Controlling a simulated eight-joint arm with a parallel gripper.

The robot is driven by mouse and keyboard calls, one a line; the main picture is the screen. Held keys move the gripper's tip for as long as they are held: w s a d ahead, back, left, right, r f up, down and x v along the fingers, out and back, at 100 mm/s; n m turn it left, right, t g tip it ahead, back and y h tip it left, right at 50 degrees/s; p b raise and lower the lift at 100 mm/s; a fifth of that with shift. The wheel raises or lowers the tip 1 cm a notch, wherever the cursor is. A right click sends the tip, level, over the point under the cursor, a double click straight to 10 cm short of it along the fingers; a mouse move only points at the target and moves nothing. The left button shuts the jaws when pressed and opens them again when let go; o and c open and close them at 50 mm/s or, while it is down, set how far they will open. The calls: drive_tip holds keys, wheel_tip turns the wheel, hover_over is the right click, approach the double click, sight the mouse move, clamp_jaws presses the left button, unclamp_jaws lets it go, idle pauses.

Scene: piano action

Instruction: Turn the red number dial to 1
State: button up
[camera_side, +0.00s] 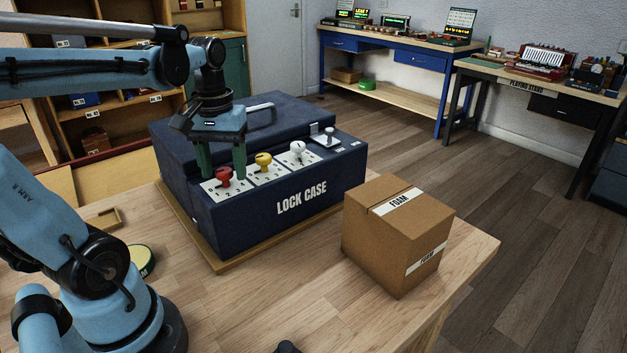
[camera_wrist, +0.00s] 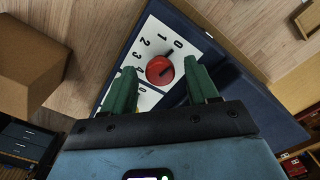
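The red number dial (camera_side: 224,176) sits at the left end of the dial row on the dark blue lock case (camera_side: 240,225). In the wrist view the red dial (camera_wrist: 159,70) has a dark pointer line on its face and a white plate with black numbers around it. My gripper (camera_side: 222,172) points down over the dial. In the wrist view my gripper (camera_wrist: 160,66) has its green fingers apart, one on each side of the dial, with visible gaps.
A yellow dial (camera_side: 263,160) and a white dial (camera_side: 297,150) stand right of the red one. A small lever (camera_side: 329,136) is further right. A cardboard FOAM box (camera_side: 398,235) stands on the table in front of the case. A round green tin (camera_side: 142,261) lies at left.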

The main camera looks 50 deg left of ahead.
drive_tip(key=c, duration=1)
drive_tip(key=shift+o, duration=0.2)
drive_tip(key=shift+n, duration=0.3)
drive_tip(key=n, duration=0.3)
drive_tip(key=shift+n, duration=2)
drive_tip(key=o, duration=1)
drive_tip(key=shift+o, duration=0.2)
